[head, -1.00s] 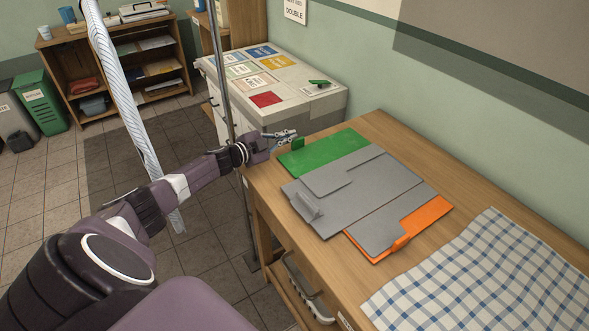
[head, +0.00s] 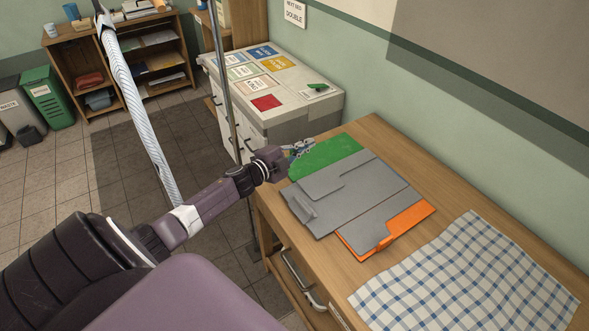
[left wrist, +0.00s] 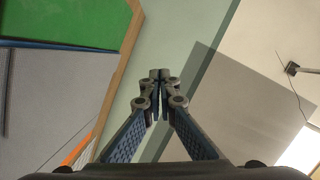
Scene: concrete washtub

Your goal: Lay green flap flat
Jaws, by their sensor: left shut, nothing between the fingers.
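The green flap (head: 332,153) extends from the far end of the grey folding board (head: 325,193) on the wooden table. It looks flat or nearly so; any small tilt is hard to tell. My left gripper (head: 303,148) is shut and empty at the flap's left far edge, covering part of that edge. Whether it touches the flap is unclear. In the left wrist view, the shut fingertips (left wrist: 160,76) point at the wall, with the green flap (left wrist: 70,22) at the upper left. The orange flap (head: 405,221) shows at the board's near right side. My right gripper is out of view.
A blue-checked cloth (head: 470,280) covers the table's near right part. The wooden tabletop (head: 373,130) is bare beyond the board, along the wall. A white cabinet (head: 325,106) with coloured cards and a green item stands behind the table's left end.

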